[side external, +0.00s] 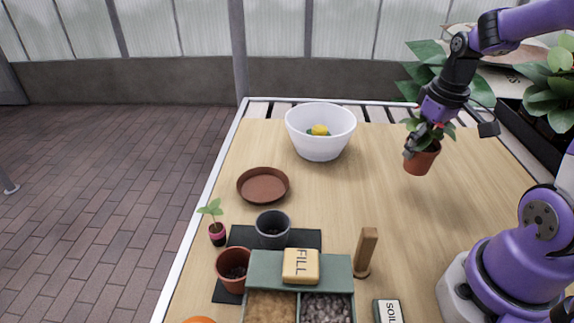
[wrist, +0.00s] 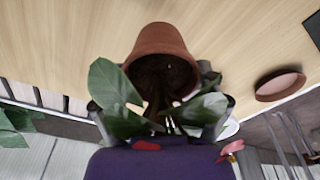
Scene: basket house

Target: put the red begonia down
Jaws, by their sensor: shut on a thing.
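The red begonia is a leafy plant in a terracotta pot (side external: 422,158). It hangs from my gripper (side external: 416,140) over the right back part of the table in the side view, and the pot looks clear of the tabletop. My gripper is shut on it from above, near the pot's top. In the wrist view the pot (wrist: 162,50) shows with large green leaves (wrist: 115,90) spread around it. A red-pink bit (wrist: 230,150) shows beside the leaves. The leaves hide most of the fingertips and their exact contact.
A white bowl (side external: 320,142) with yellow and green items stands at the back. An empty brown saucer (side external: 263,186) lies to its left front. Pots, a seedling (side external: 217,233), a divided tray (side external: 256,261) and a wooden tool (side external: 366,250) fill the front. The middle is clear.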

